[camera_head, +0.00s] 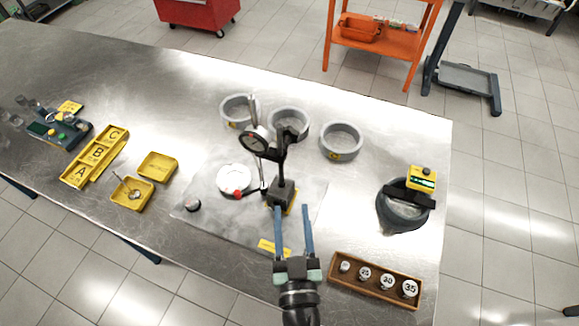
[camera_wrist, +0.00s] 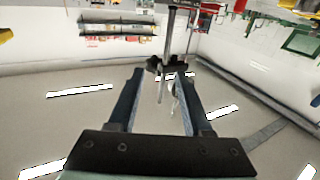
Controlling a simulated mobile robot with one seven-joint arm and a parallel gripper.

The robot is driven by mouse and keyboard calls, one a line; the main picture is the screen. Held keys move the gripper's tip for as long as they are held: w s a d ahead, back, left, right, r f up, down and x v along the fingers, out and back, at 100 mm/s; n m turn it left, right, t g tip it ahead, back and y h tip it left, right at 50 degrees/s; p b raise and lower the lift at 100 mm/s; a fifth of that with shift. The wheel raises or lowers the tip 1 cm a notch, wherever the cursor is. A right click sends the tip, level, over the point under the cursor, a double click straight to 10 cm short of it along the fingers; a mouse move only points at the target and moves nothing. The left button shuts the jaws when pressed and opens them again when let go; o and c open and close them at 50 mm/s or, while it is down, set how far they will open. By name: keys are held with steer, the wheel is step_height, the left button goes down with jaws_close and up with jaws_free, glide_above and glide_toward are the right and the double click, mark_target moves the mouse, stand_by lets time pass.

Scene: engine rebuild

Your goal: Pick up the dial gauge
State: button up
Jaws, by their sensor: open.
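Three grey rings (camera_head: 342,141) stand behind the gauge. A wooden tray (camera_head: 375,281) of numbered weights lies right of my gripper. A dark round pan (camera_head: 404,212) with a yellow device is at right. Yellow trays (camera_head: 157,166) are at left.

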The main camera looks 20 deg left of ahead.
mark_target(281, 168)
steer(key=x, duration=0.4)
steer(key=a+x, duration=0.1)
steer(key=x, duration=0.2)
steer(key=shift+s+f, duration=0.15)
steer(key=shift+f, duration=0.15)
steer(key=shift+b+x, duration=0.3)
steer(key=shift+x, duration=2.3)
steer(key=shift+a+r, duration=0.1)
steer(key=shift+r, duration=0.05)
jaws_close()
